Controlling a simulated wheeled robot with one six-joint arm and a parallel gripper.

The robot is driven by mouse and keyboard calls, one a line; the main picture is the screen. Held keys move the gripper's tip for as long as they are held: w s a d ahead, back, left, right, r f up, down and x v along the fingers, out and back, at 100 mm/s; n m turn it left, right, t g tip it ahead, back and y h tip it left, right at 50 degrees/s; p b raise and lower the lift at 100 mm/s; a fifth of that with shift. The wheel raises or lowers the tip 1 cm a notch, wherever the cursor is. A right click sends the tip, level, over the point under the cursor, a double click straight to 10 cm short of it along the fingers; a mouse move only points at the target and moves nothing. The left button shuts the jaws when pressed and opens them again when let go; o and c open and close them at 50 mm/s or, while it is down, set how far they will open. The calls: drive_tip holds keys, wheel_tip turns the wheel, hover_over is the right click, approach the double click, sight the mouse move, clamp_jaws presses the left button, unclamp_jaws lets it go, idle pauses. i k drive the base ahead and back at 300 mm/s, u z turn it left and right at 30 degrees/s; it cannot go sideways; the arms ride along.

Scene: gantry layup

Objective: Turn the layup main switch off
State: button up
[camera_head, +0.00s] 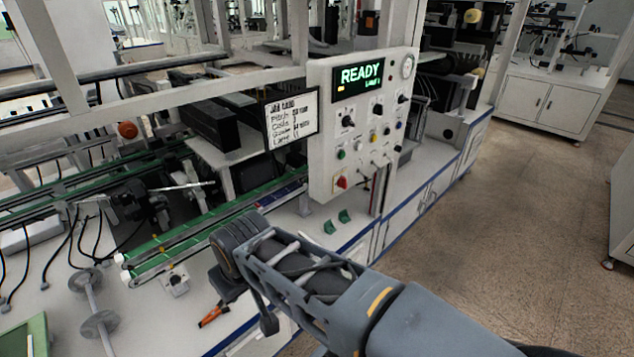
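A white control panel (326,110) stands at the picture's centre. Its lit display (358,78) reads READY in green. A red switch (341,183) sits at the panel's lower left and looks like the main switch; its exact setting is too small to read. My grey arm reaches in from the lower right, and its end with my gripper (232,288) is in front of and below the panel, left of the red switch and apart from it. The fingers are largely hidden by the arm's own links, so their opening does not show.
Other knobs and buttons (347,121) crowd the panel above the red switch. A handwritten whiteboard (292,119) is beside it. Brown floor (500,230) at right is open.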

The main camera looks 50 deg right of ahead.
sight(342, 181)
drive_tip(key=u, duration=0.15)
drive_tip(key=i, duration=0.3)
drive_tip(key=z, duration=1.65)
